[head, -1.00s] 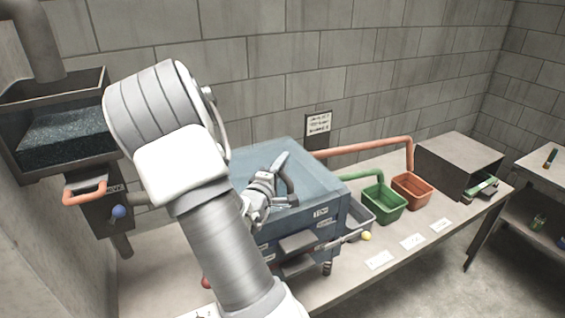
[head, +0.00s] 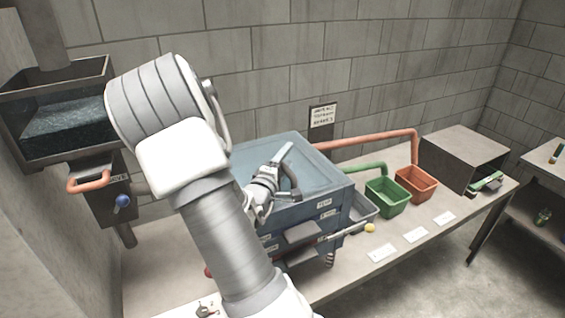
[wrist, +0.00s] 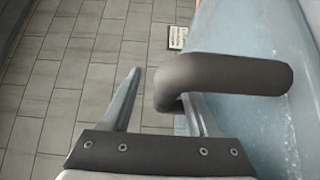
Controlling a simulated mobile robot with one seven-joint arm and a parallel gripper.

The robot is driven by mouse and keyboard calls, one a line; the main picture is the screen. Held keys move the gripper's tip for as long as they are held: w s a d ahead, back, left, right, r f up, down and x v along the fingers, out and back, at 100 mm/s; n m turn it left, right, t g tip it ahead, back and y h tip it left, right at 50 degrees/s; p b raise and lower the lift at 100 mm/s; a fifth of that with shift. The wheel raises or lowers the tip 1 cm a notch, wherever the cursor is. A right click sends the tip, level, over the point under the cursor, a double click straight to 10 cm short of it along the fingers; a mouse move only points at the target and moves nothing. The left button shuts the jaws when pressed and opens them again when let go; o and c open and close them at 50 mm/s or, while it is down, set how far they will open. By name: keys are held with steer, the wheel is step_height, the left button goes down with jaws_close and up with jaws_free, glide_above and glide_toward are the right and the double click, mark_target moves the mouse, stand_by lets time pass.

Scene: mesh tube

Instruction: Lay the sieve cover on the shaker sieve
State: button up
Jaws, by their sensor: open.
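The shaker sieve (head: 330,211) is a blue box with labelled tiers on the bench. A blue, slightly see-through cover (head: 318,165) lies over its top; I cannot tell exactly how its edges sit. A dark bent handle (head: 292,183) rises from the cover, and it is large in the wrist view (wrist: 230,75). My gripper (head: 285,164) is open at the handle. In the wrist view, the right finger passes partly behind the handle's bent end, and the left finger stands clear. My arm hides the sieve's left side in the head view.
A green bin (head: 388,197) and an orange bin (head: 416,184) stand right of the sieve, below pipes. A grey box (head: 459,157) is farther right. A dark hopper (head: 60,128) hangs at left. A yellow-tipped lever (head: 369,228) juts from the sieve's front.

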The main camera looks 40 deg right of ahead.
steer(key=v, duration=0.5)
steer(key=p+v, duration=0.1)
steer(key=v, duration=0.3)
steer(key=p+v, duration=0.1)
steer(key=v, duration=0.4)
steer(key=shift+a+r, duration=0.3)
steer(key=shift+r, duration=0.05)
steer(key=p, duration=0.1)
steer(key=a+p, duration=0.1)
steer(key=p, duration=0.1)
steer(key=shift+s+a, duration=0.15)
steer(key=shift+s, duration=0.15)
steer(key=shift+s+a+f+p, duration=0.35)
steer(key=shift+a+p, duration=0.15)
steer(key=shift+p, duration=0.5)
